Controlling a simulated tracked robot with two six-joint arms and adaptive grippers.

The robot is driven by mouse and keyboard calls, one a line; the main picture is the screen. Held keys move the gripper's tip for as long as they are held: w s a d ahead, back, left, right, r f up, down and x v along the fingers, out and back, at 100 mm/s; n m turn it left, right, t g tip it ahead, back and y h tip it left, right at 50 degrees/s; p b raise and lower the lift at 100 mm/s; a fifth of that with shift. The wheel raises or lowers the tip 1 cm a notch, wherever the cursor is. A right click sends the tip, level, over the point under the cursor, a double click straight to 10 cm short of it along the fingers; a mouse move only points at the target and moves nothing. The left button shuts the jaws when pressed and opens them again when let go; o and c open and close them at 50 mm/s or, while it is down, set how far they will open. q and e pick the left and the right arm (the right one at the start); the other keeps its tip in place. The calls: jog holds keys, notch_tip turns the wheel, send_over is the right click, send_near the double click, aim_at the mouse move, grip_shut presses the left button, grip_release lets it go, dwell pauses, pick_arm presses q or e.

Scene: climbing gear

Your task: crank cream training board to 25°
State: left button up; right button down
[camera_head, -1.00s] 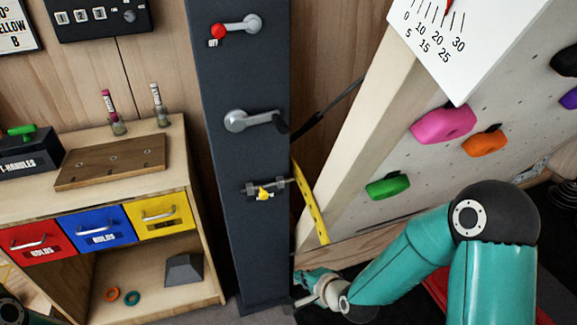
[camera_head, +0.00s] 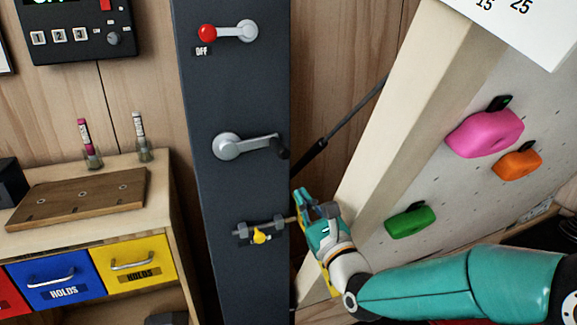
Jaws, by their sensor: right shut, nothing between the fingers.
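The cream training board (camera_head: 395,120) leans at the right with its pale wooden side beam. Its white angle scale (camera_head: 525,30) is cut off at the top right; only 15 and 25 show, and the pointer is out of view. A grey crank (camera_head: 230,146) with a black knob is on the dark post, its arm pointing right. Below it is a latch bar (camera_head: 243,231) with a yellow piece (camera_head: 261,236). My right gripper (camera_head: 303,196) is shut and empty, right of the latch and below the crank knob, overlapping the yellow perforated strip. My left gripper is out of view.
A red-knobbed lever (camera_head: 232,31) marked OFF sits higher on the dark post (camera_head: 235,90). A black strut (camera_head: 345,120) runs behind the beam. Pink (camera_head: 485,133), orange (camera_head: 517,164) and green (camera_head: 410,222) holds dot the board. A drawer cabinet (camera_head: 165,205) stands left.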

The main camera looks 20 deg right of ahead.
jog(key=w+a+r+p, duration=0.1)
jog(key=w+r+p, duration=0.1)
jog(key=w+r, duration=0.3)
jog(key=shift+w+a, duration=0.2)
jog(key=shift+w, duration=0.25)
